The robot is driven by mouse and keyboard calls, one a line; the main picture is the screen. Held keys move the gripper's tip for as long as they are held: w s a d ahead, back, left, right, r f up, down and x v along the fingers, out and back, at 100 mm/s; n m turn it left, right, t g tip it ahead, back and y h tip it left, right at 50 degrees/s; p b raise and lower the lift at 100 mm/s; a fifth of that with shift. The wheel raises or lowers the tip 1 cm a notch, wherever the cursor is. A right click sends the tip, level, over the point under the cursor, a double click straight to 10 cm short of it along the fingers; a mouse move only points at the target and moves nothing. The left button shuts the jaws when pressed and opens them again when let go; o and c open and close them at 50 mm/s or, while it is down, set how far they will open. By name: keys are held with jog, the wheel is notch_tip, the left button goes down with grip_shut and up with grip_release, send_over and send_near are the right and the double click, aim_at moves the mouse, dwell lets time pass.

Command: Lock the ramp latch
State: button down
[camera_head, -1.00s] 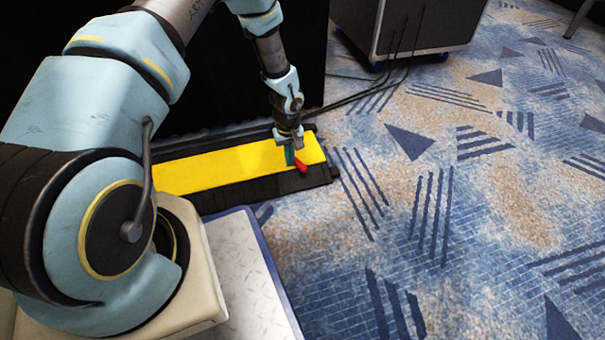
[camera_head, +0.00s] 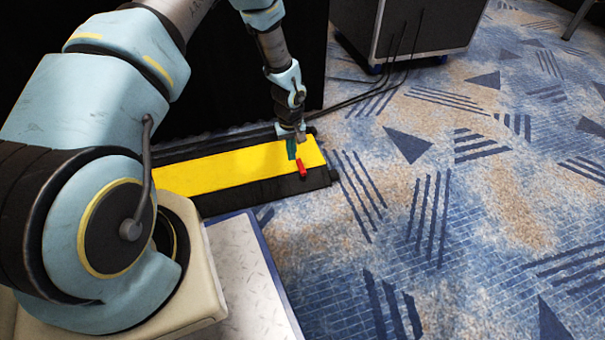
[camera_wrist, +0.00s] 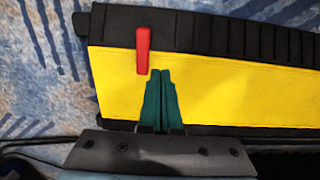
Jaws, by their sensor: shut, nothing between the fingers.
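The ramp is a black cable ramp (camera_head: 215,200) with a yellow lid (camera_head: 225,170), lying on the carpet. The red latch (camera_head: 302,168) sits near the lid's right end, at its front edge. In the wrist view the red latch (camera_wrist: 143,50) lies across the edge between the yellow lid and the black ramp side. My gripper (camera_head: 292,155) points down over the lid, just behind the latch. In the wrist view its green fingers (camera_wrist: 160,75) are together with nothing between them, and their tips are close to the latch's lower end. I cannot tell whether they touch it.
A dark wheeled case (camera_head: 410,30) stands at the back, with black cables (camera_head: 360,97) running from it to the ramp. A black panel or drape (camera_head: 150,100) rises behind the ramp. The patterned carpet (camera_head: 450,220) to the right is clear.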

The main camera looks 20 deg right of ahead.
notch_tip(320, 180, up, 4)
jog(key=p, duration=0.2)
jog(key=shift+p, duration=0.4)
jog(key=w+a+r+p, duration=0.1)
jog(key=w+a+r, duration=0.1)
jog(key=a+r, duration=0.8)
jog(key=w+a+r+p, duration=0.15)
jog(key=a+r, duration=0.35)
jog(key=r, duration=0.8)
jog(key=s+a+r+t+p, duration=0.2)
jog(key=s+a+r, duration=0.9)
jog(key=a+r, duration=0.5)
notch_tip(320, 180, up, 38)
jog(key=p, duration=3.8)
jog(key=shift+s+r, duration=0.15)
jog(key=shift+s, duration=0.1)
